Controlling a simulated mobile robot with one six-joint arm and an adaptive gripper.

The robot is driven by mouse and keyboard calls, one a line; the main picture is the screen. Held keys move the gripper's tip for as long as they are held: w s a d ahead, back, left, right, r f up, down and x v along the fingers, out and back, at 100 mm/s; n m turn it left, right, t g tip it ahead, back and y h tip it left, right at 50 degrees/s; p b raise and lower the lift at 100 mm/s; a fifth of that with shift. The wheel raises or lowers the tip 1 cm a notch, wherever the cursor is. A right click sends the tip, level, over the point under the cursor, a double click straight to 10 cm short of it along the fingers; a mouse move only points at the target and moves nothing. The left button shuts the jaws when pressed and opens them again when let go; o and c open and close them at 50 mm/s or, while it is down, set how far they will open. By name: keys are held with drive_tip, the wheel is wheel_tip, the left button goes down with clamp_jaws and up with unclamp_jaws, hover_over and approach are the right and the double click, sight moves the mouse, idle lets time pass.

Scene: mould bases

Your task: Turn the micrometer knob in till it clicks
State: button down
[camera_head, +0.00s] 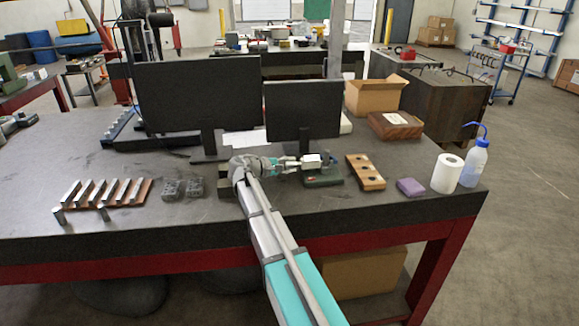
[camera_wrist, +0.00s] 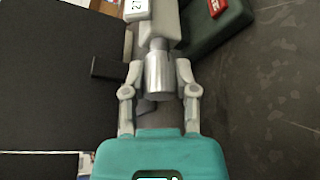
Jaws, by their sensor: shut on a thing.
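The micrometer (camera_head: 312,161) sits in a dark green stand (camera_head: 322,178) on the workbench, in front of the right monitor. My gripper (camera_head: 289,164) reaches it from the left. In the wrist view my gripper (camera_wrist: 159,82) has one finger on each side of the silver micrometer knob (camera_wrist: 158,74), shut on it. The micrometer's pale body with part of a digital display (camera_wrist: 137,8) shows at the top. The green stand with a red label (camera_wrist: 217,7) is at the upper right of the wrist view. The full display reading is cut off.
Two black monitors (camera_head: 200,95) stand behind my arm. Right of the stand are a wooden block with holes (camera_head: 365,172), a purple block (camera_head: 410,187), a white roll (camera_head: 447,173) and a wash bottle (camera_head: 474,163). Metal bars on a wooden rack (camera_head: 105,192) lie left.

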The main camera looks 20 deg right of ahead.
drive_tip(key=shift+m+t+h+b, duration=0.35)
drive_tip(key=shift+m+b, duration=0.25)
drive_tip(key=shift+m, duration=0.4)
drive_tip(key=shift+c, duration=2)
unclamp_jaws()
drive_tip(key=shift+n+p, duration=0.3)
